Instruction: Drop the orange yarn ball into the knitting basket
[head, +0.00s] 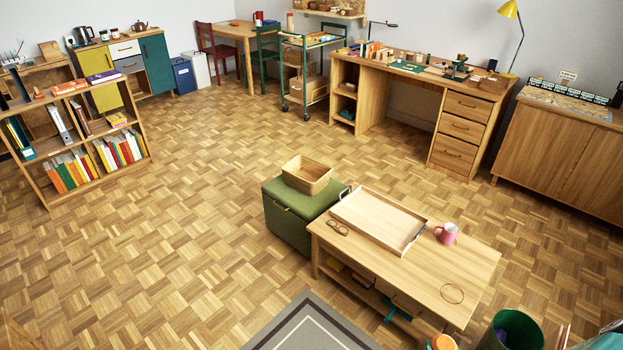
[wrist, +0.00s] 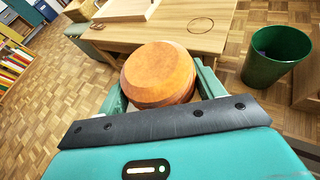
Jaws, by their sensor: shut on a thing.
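A round orange thing (wrist: 160,75), which I take for the orange yarn ball, sits between the teal fingers of my gripper (wrist: 160,90) in the wrist view. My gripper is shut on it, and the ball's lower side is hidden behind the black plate. An orange patch (head: 442,343) at the bottom edge of the head view looks like the same ball, cut off by the frame. A tan open basket (head: 307,175), likely the knitting basket, stands on a green box (head: 290,208). It lies well apart from the ball, up and left, and its inside looks empty.
A low wooden table (head: 455,265) stands beside the green box and carries a tray (head: 415,246), glasses (head: 337,227), a pink mug (head: 446,233) and a ring (head: 452,293). A green bin (head: 515,328) stands at its right. Open parquet lies left of the box.

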